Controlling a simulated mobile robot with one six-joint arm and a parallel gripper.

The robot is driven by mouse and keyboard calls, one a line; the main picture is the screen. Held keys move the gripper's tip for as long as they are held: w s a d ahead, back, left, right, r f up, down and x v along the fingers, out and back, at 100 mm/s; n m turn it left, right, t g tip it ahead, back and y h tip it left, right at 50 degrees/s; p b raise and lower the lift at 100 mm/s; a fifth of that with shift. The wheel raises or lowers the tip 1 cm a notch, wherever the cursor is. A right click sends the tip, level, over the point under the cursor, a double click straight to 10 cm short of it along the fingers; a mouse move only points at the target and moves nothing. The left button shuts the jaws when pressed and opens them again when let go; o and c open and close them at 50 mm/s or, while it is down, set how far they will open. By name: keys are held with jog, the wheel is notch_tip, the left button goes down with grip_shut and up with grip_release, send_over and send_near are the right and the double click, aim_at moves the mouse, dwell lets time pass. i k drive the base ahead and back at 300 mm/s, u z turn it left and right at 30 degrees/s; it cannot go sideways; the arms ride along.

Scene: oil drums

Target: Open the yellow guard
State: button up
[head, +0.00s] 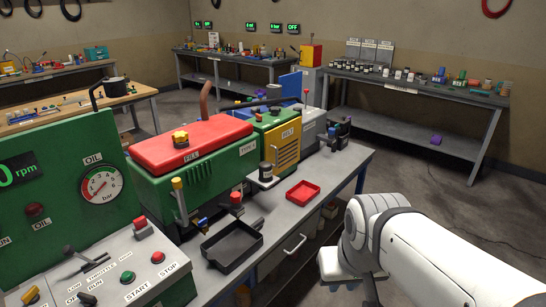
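The yellow guard (287,143) is a slatted panel with a "BELT" label on the front of a green machine section, right of the red-topped engine block. It looks closed, flush with the green housing. My white arm (385,235) comes in from the lower right and bends downward in front of the bench, well apart from the guard. My gripper's fingers do not show; the end of the arm runs toward the bottom edge of the picture.
A black post on a plate (265,174) stands just in front of the guard. A red tray (303,193) and a black tray (231,246) lie on the grey bench. A control box (105,278) with levers and buttons stands at the lower left. Floor is free behind my arm.

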aim_at(282, 142)
jog(key=z, duration=0.3)
jog(key=i, duration=1.35)
jog(key=u, duration=0.1)
